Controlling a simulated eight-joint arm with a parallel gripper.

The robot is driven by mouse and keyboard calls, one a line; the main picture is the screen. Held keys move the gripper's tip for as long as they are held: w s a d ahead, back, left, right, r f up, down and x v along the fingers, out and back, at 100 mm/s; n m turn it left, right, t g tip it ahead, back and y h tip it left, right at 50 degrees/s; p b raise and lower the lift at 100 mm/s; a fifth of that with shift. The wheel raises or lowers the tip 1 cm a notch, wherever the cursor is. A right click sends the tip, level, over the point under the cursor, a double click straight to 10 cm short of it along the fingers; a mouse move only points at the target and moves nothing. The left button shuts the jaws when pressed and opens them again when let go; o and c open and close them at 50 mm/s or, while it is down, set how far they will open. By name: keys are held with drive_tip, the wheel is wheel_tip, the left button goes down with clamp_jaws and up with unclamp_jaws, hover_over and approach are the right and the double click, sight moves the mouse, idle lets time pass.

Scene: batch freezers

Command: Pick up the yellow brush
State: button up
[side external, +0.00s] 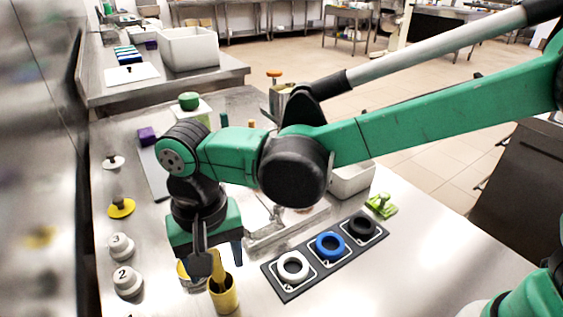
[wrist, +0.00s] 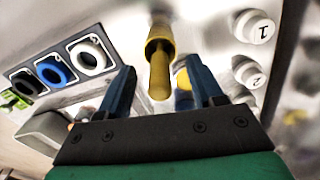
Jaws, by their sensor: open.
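The yellow brush (side external: 217,268) stands upright in a yellow cup (side external: 226,296) near the front of the steel counter. In the wrist view, the brush handle (wrist: 160,76) points toward me between my two fingers, with the cup's yellow rim (wrist: 157,36) beyond it. My gripper (side external: 219,260) is over the cup, pointing down, with its fingers apart on either side of the handle. In the wrist view, my gripper (wrist: 159,68) shows a gap between each finger and the handle. The lower part of the brush is hidden in the cup.
A dark tray (side external: 284,291) with white, blue and black rings lies to the right. Numbered white knobs (side external: 127,281) line the left. Another yellow item (side external: 184,271) is partly hidden behind my gripper. A green item (side external: 381,205) lies beyond the tray. The front right counter is clear.

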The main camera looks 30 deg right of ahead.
drive_tip(key=shift+f, duration=0.95)
clamp_jaws()
drive_tip(key=shift+r, duration=0.15)
wheel_tip(320, 180, up, 20)
